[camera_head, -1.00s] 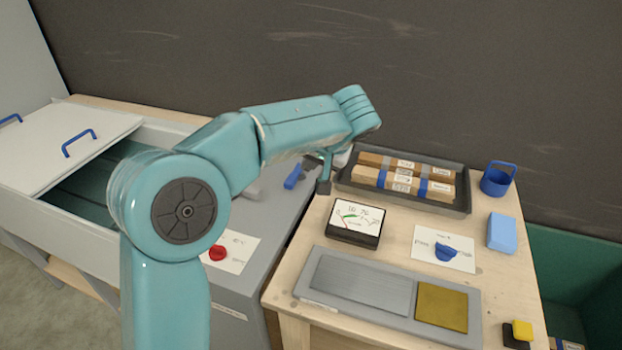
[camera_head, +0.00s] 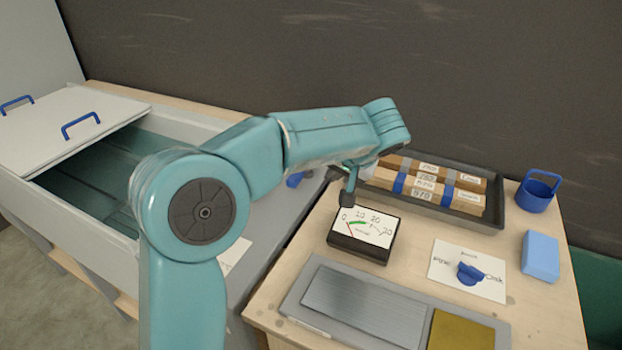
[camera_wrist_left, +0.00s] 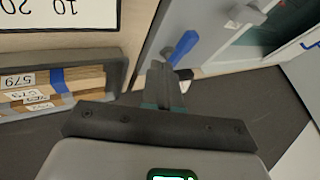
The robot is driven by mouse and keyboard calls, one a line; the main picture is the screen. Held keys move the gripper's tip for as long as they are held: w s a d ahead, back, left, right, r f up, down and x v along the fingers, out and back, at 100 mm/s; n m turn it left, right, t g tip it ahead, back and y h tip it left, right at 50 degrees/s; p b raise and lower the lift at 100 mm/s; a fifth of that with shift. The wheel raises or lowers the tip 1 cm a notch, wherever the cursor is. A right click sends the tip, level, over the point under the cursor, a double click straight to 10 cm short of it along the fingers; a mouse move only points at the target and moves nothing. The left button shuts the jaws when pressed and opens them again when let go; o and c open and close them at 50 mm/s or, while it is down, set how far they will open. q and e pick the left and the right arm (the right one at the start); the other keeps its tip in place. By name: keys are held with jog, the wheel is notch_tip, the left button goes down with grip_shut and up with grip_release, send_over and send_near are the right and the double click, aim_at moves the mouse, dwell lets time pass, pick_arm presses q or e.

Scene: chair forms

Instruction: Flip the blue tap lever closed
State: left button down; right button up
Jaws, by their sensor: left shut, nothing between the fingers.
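The blue tap lever (camera_wrist_left: 184,46) shows in the left wrist view just beyond and right of my left fingertips (camera_wrist_left: 162,82). Whether they touch it cannot be told. In the head view only a small part of the blue lever (camera_head: 295,180) shows below my left forearm; the rest is hidden. My left gripper (camera_head: 348,193) is shut and empty, pointing down near the bench's left edge, right of the lever. A grey tap part (camera_wrist_left: 250,12) shows at the top of the wrist view. My right gripper is not in view.
A dial gauge (camera_head: 362,237) stands just in front of my left gripper. A dark tray (camera_head: 497,221) with labelled wooden blocks lies behind it. A blue knob (camera_head: 470,274) on a card, a blue cup (camera_head: 536,193) and a light-blue block (camera_head: 540,256) are on the right.

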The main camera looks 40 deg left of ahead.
pick_arm(q)
jog(key=x, duration=0.9)
jog(key=shift+w+d+f, duration=0.1)
jog(key=shift+w+f, duration=0.05)
jog(key=shift+f, duration=0.05)
jog(key=a, duration=0.1)
jog(key=s+a, duration=0.1)
jog(key=a, duration=0.1)
jog(key=shift+a+f, duration=0.15)
jog(key=shift+a, duration=0.3)
jog(key=shift+a+f, duration=0.1)
jog(key=shift+a, duration=0.05)
